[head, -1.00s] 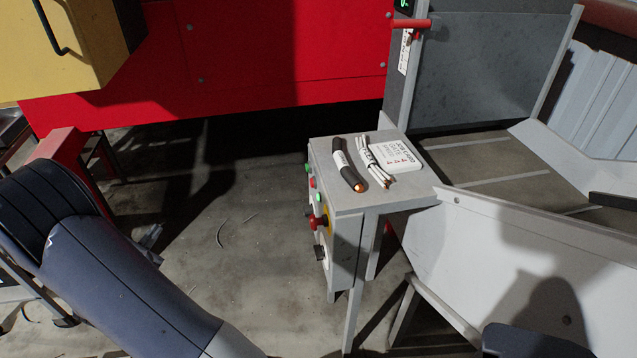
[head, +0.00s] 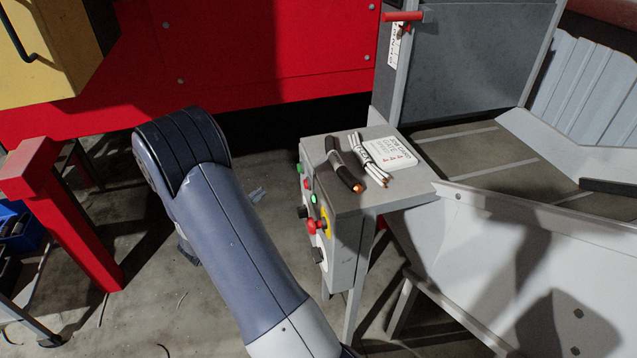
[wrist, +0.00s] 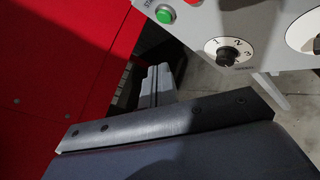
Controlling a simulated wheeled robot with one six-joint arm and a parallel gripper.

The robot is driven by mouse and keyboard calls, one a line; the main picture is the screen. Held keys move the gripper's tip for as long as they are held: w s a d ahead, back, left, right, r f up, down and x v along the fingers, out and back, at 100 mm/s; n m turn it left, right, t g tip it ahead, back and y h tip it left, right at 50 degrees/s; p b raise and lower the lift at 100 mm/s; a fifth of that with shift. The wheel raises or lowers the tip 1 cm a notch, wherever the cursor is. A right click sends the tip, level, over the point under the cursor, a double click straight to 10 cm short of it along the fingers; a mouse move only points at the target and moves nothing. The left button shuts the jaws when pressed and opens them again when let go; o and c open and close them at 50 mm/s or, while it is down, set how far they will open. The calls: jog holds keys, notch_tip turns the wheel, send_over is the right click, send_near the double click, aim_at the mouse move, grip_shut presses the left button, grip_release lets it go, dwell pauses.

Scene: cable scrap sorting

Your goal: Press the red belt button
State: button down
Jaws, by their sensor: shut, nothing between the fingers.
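The control panel (head: 345,262) is the front of a grey box in the middle of the head view. A small red button (head: 307,183) sits on it beside a green button (head: 299,169). In the wrist view the red button (wrist: 193,2) is cut by the top edge, right of the green start button (wrist: 165,15). My gripper (wrist: 156,72) is shut and empty in the wrist view, below and left of the buttons and apart from the panel. In the head view my arm hides the gripper.
A red mushroom button on yellow (head: 316,226) and a numbered dial (wrist: 229,54) share the panel. A chute (head: 470,235) stands right. Red machinery (head: 225,60) stands behind.

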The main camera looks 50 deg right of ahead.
aim_at(307, 184)
jog(key=s+d, duration=0.4)
jog(key=d, duration=0.3)
jog(key=shift+s+d, duration=0.25)
dwell(0.3)
jog(key=shift+d+b, duration=0.1)
jog(key=shift+b, duration=0.3)
dwell(1.6)
jog(key=shift+s+d, duration=0.25)
jog(key=shift+s+d+b, duration=0.2)
jog(key=shift+d+b, duration=0.15)
jog(key=shift+b, duration=0.25)
dwell(0.6)
jog(key=shift+a, duration=0.1)
jog(key=shift+w+a, duration=0.45)
jog(key=shift+a, duration=0.15)
jog(key=shift+a, duration=0.1)
